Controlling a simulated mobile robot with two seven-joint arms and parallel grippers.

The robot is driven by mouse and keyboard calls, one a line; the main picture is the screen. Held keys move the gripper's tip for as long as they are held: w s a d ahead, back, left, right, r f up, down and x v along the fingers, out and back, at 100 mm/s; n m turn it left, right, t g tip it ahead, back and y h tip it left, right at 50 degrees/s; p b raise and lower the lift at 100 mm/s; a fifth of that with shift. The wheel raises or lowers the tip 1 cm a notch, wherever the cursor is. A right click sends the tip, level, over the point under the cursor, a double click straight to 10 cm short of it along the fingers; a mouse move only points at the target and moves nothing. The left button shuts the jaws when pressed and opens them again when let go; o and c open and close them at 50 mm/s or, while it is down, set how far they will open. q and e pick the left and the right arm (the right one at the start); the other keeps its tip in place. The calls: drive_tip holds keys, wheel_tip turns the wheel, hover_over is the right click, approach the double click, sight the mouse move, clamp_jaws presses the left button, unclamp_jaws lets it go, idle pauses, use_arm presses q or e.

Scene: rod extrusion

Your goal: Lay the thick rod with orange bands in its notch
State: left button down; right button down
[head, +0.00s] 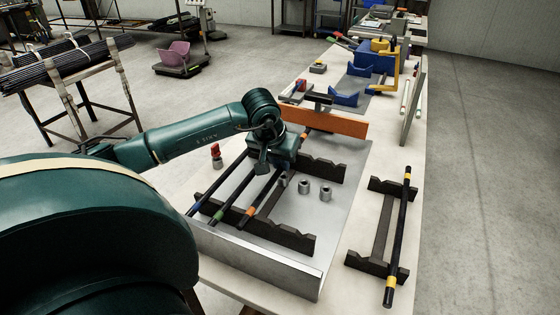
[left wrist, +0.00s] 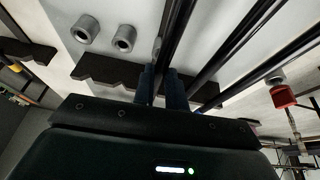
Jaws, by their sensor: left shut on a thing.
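The thick dark rod with orange bands (head: 249,210) lies lengthwise across the tray, the rightmost of three rods there. My left gripper (head: 277,172) is shut on it near the far notched bar. In the left wrist view the dark rod (left wrist: 177,28) passes between the two blue fingers of this gripper (left wrist: 162,88). The rod crosses above the near notched bar (head: 285,235) and the far notched bar (head: 322,170). I cannot tell whether it touches a notch, as the gripper hides part of it. My right gripper is not in view.
A green-banded rod (head: 232,200) and a blue-banded rod (head: 205,197) lie close on its left. Grey collars (head: 325,194) stand on the tray right of the gripper. A yellow-banded rod (head: 398,230) lies on a separate rack at right. An orange board (head: 335,122) stands behind.

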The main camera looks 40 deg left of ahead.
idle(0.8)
use_arm(q)
drive_tip(key=c, duration=1.3)
unclamp_jaws()
drive_tip(key=shift+c, duration=0.2)
drive_tip(key=shift+f, duration=0.1)
drive_tip(key=v, duration=1.3)
